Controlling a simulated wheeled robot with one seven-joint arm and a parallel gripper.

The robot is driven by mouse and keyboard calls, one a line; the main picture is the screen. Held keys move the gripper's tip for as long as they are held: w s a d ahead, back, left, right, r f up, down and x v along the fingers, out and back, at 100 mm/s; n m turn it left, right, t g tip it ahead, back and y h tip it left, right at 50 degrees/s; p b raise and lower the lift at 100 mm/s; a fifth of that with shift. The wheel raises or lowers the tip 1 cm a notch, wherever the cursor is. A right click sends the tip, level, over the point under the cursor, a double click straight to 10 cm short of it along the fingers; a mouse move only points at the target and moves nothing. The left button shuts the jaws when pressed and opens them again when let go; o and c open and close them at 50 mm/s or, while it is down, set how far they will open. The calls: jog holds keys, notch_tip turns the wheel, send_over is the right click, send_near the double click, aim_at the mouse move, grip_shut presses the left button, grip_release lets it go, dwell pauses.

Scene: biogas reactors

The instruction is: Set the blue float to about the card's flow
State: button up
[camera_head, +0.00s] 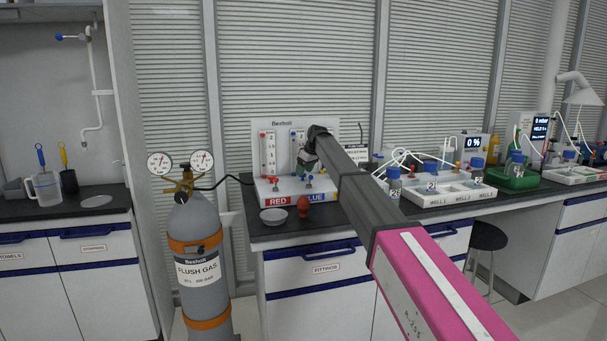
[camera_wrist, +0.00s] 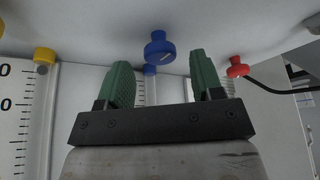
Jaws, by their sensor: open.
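The white flowmeter panel (camera_head: 282,127) stands on the bench, with a left tube (camera_head: 268,153) and a right tube (camera_head: 296,142) partly covered by my arm. Its base carries RED and BLUE labels. The blue knob (camera_wrist: 160,47) shows between my fingertips in the wrist view; I cannot tell how far beyond them it is. The red knob (camera_wrist: 237,67) is to its right there. My gripper (camera_wrist: 160,62) is open, with green fingers and nothing held. In the head view it is in front of the panel's right side. The blue float is not discernible. A white card (camera_head: 357,152) is behind my arm, its text unreadable.
A gas cylinder (camera_head: 197,260) with two gauges stands left of the panel. A tray (camera_head: 450,196) with bottles is to the right. A stool (camera_head: 487,237) stands below.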

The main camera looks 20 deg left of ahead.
jog(key=shift+x, duration=0.9)
jog(key=c, duration=0.9)
jog(key=shift+m+t+h, duration=0.3)
jog(key=shift+m+t, duration=0.2)
jog(key=shift+m, duration=0.9)
jog(key=o, duration=0.9)
jog(key=shift+r, duration=0.1)
jog(key=v, duration=1)
jog(key=shift+r, duration=0.3)
jog(key=shift+s+d, duration=0.1)
jog(key=shift+d, duration=0.05)
